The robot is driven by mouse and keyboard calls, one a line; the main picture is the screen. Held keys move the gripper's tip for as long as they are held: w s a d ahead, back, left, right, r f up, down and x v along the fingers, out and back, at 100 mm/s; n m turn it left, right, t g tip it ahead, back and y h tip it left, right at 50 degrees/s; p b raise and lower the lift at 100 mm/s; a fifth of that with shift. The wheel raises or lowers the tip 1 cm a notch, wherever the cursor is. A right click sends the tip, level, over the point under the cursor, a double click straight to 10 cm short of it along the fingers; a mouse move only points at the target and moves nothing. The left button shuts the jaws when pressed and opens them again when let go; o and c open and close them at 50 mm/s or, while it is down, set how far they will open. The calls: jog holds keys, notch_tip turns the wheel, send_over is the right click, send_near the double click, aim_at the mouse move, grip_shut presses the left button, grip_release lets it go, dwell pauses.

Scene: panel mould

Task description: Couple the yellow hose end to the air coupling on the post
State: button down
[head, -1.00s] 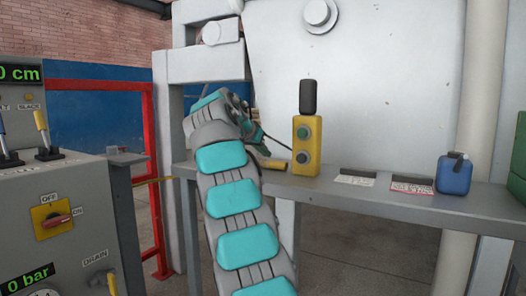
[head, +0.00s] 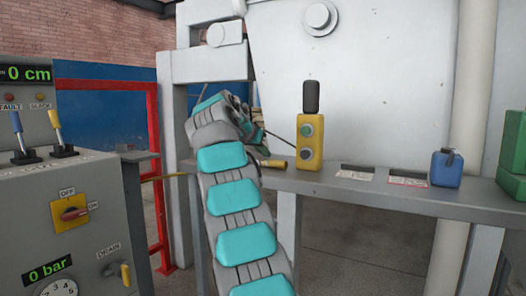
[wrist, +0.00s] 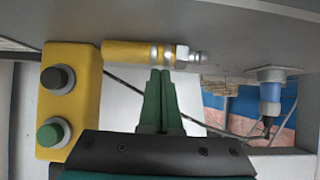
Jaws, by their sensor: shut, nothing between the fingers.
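The yellow hose end (head: 272,163) lies on the grey shelf, left of the yellow push-button box, in the head view. In the wrist view the yellow hose end (wrist: 130,52) lies across the top, with its metal fitting pointing right. My gripper (wrist: 160,75) has its green fingers shut and empty, with the tips just below the hose end's metal fitting in that picture. Whether they touch it I cannot tell. A metal flange with a blue collar (wrist: 270,92) at the right may be the air coupling. In the head view my arm hides most of the gripper (head: 258,138).
The yellow push-button box (head: 309,142) stands close to the hose end. A blue canister (head: 446,168) and two labels are farther right on the shelf (head: 395,194). A control console (head: 65,200) fills the left, and a red frame (head: 157,180) stands behind it.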

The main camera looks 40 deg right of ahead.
jog(key=s+a+f+b, duration=0.1)
jog(key=s+a+b, duration=0.1)
jog(key=a, duration=0.4)
jog(key=shift+s+a+b, duration=0.25)
jog(key=shift+a+b, duration=0.15)
jog(key=shift+b, duration=0.35)
jog(key=shift+f, duration=0.1)
jog(key=s+a+r, duration=0.2)
jog(key=s+a, duration=0.2)
jog(key=a, duration=0.7)
jog(key=shift+s+b, duration=0.35)
